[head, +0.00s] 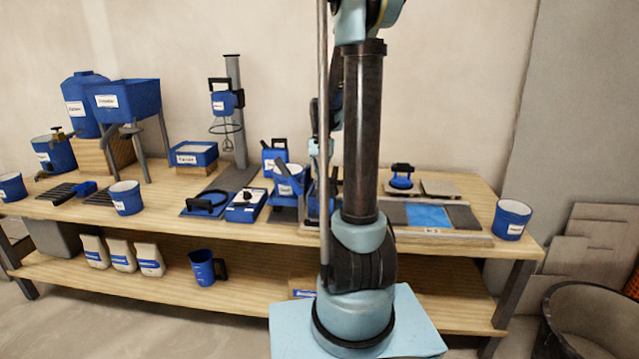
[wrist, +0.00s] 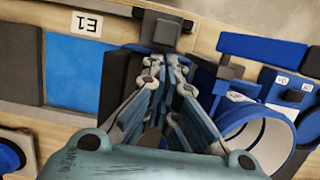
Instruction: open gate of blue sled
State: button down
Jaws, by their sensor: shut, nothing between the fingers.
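My gripper (wrist: 164,58) is shut and empty, pointing down over the sled. In the head view my arm's column hides most of the sled, and only a blue strip (head: 313,196) shows beside it. The gate's position cannot be made out.
A blue bucket (head: 290,181) stands close on the sled's left. Another bucket (head: 511,219) stands at the bench's right end.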

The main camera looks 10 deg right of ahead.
aim_at(318, 193)
jog(key=shift+s, duration=0.1)
dwell(0.3)
jog(key=shift+s+r+t, duration=0.1)
jog(key=shift+s+t, duration=0.05)
jog(key=shift+t, duration=0.25)
jog(key=shift+s+a+r+t+h, duration=0.2)
jog(key=shift+s+t+h, duration=0.2)
jog(key=shift+t, duration=0.5)
jog(key=shift+s+a, duration=0.1)
jog(key=shift+s, duration=0.2)
jog(key=shift+s+a+r+t+h, duration=0.1)
jog(key=shift+s+a+t+h, duration=0.1)
jog(key=shift+s+t, duration=0.4)
jog(key=shift+s+a+r+t+h, duration=0.1)
jog(key=shift+s+a+t, duration=0.1)
jog(key=shift+s+t, duration=0.35)
jog(key=shift+s+a+f+t+h, duration=0.1)
jog(key=shift+s+a+t+h, duration=0.1)
jog(key=shift+s+t, duration=0.35)
jog(key=shift+s+a+t+h, duration=0.15)
jog(key=shift+s+t+h, duration=0.05)
jog(key=shift+s+t, duration=0.25)
jog(key=shift+s+a+f, duration=0.1)
jog(key=shift+s+f, duration=0.05)
jog(key=shift+s, duration=0.35)
jog(key=shift+s, duration=0.1)
